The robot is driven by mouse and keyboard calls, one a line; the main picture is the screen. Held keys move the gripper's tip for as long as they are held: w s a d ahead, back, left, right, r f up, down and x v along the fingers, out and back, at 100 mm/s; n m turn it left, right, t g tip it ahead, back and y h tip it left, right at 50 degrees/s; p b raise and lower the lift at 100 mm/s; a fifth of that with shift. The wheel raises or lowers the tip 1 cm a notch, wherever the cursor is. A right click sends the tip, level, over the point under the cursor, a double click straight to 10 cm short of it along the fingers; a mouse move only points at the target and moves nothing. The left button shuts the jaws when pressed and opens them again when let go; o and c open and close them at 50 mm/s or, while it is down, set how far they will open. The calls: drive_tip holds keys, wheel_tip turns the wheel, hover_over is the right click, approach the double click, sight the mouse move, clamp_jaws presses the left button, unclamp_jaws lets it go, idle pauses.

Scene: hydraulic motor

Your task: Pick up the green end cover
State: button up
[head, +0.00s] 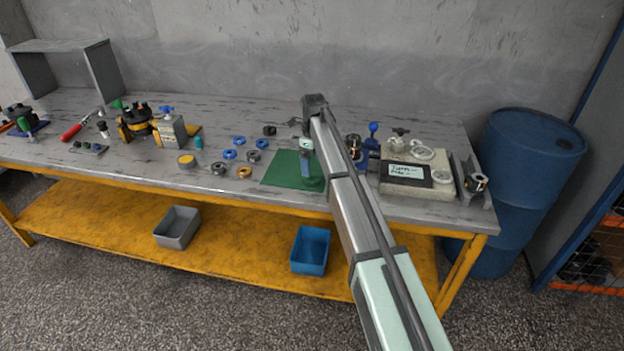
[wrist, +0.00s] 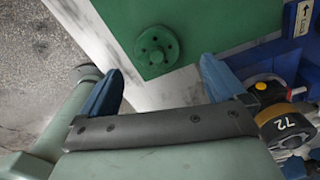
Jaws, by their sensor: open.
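The green end cover (wrist: 157,50) is a round disc with several small holes, lying on the green mat (wrist: 200,22) near the mat's edge in the wrist view. My gripper (wrist: 160,78) is open and empty, its two blue fingers spread wide. The cover appears between and just beyond the fingertips, apart from both. In the head view my gripper (head: 309,165) hangs over the right part of the green mat (head: 280,170). My arm and gripper make the cover hard to pick out there.
Right of my gripper are a blue fixture (head: 372,148) and a pale block with gauges (head: 416,172). In the wrist view, a dark part marked 72 (wrist: 285,125) sits close to the right finger. Several blue rings (head: 230,154) lie left of the mat.

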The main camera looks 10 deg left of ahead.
sight(312, 174)
drive_tip(key=shift+s+f, duration=0.15)
drive_tip(key=shift+f, duration=2.65)
drive_tip(key=c, duration=1.4)
